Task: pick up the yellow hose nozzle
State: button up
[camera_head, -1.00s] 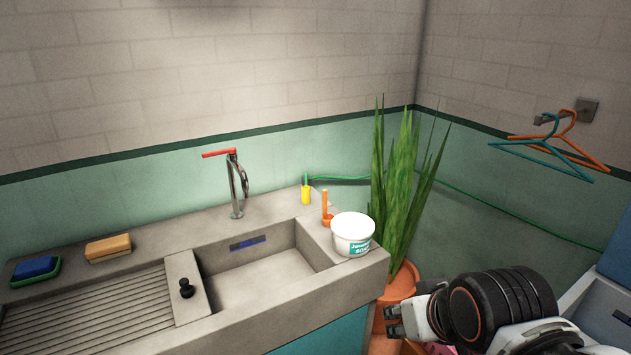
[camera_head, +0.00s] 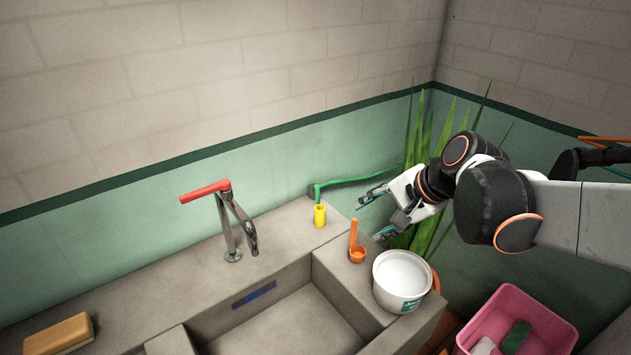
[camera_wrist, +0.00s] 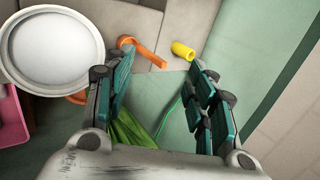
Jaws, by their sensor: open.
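The yellow hose nozzle (camera_head: 320,215) stands upright on the back right of the sink counter, with the green hose (camera_head: 352,181) running from its top to the right. My gripper (camera_head: 368,219) is open and empty, to the right of the nozzle and apart from it, its fingers pointing left. In the wrist view the nozzle (camera_wrist: 183,50) shows beyond the fingertips, near the line of the right finger. My open gripper (camera_wrist: 160,70) has teal finger pads there.
An orange scoop (camera_head: 356,252) and a white tub (camera_head: 402,281) stand on the counter in front of the nozzle. The faucet with a red handle (camera_head: 205,191) is to the left. A plant (camera_head: 430,150) is behind my gripper. A pink bin (camera_head: 520,325) is at lower right.

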jog(key=w+f+m+y+p, duration=0.1)
jog(key=w+f+m+y, duration=0.15)
jog(key=w, duration=0.25)
jog(key=w+f+m+y+p, duration=0.1)
jog(key=w+m, duration=0.3)
jog(key=w, duration=0.2)
jog(key=m+y, duration=0.4)
jog(key=m, duration=0.2)
send_near(320, 214)
jog(key=w+a+f+b, duration=0.1)
jog(key=w, duration=0.1)
jog(key=w+a+f+b, duration=0.1)
jog(key=w+a, duration=0.1)
jog(key=shift+a+f, duration=0.2)
jog(key=shift+f, duration=0.05)
jog(key=shift+s+a+b+x, duration=0.15)
jog(key=shift+b+x, duration=0.5)
jog(key=shift+x, duration=0.7)
jog(key=shift+s+a+b+x, duration=0.1)
jog(key=shift+b+x, duration=0.55)
jog(key=shift+x, duration=0.7)
jog(key=shift+d+r, duration=0.1)
jog(key=shift+r, duration=0.15)
jog(key=shift+c, duration=0.2)
jog(key=c, duration=1.1)
